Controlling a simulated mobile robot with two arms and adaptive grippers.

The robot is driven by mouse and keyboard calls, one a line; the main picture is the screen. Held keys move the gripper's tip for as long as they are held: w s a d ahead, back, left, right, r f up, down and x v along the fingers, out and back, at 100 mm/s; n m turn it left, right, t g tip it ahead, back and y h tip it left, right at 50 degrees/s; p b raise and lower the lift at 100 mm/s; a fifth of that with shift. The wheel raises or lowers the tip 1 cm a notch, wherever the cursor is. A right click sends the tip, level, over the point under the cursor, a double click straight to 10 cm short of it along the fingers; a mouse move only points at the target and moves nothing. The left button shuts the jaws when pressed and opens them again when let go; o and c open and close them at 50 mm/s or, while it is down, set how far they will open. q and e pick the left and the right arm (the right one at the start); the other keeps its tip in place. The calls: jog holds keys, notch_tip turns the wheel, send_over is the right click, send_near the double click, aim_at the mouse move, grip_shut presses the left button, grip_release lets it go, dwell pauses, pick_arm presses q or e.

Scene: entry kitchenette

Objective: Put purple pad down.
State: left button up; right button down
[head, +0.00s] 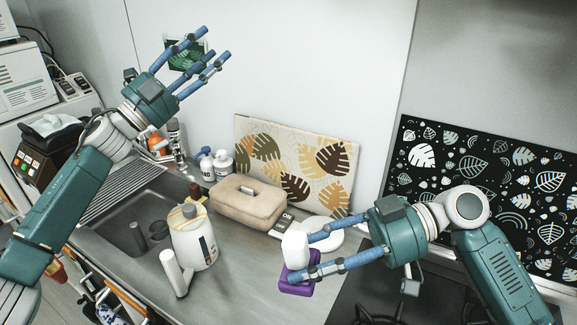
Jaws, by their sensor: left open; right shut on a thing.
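The purple pad (298,286) is at my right gripper (300,258), over the front part of the counter beside the black hob. My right gripper comes in from the right and is shut, with the pad at its fingertips; a finger covers part of the pad. A white block (294,246) also shows at the fingertips, just above the pad in the picture. I cannot tell whether the block and pad are joined, nor whether the pad touches the counter. My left gripper (207,52) is open and empty, raised in front of the wall at upper left.
A white kettle (194,238) stands left of the pad, by the sink (128,226). A beige tissue box (247,204), a white plate (322,236) and a leaf-patterned board (297,165) are behind. The black hob (375,290) is at right. Grey counter is clear in front.

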pick_arm(q)
jog(key=s+d+r+m+g, duration=0.2)
jog(key=s+d+m+g, duration=0.5)
jog(key=s+d+g, duration=0.3)
jog(key=s+d+r+m+g, duration=0.2)
jog(key=s+d+m+g, duration=0.5)
jog(key=s+d, duration=0.45)
jog(key=t+y, duration=0.2)
jog(key=y, duration=1.5)
send_over(298, 233)
jog(key=a, duration=0.1)
notch_tip(298, 233, down, 12)
jog(key=f, duration=0.7)
jog(key=d+f, duration=0.1)
jog(key=f, duration=0.3)
jog(key=shift+f, duration=0.2)
jog(key=shift+s, duration=0.1)
jog(key=shift+c, duration=0.2)
jog(key=c, duration=1)
jog(key=o, duration=1)
jog(key=shift+r, duration=0.1)
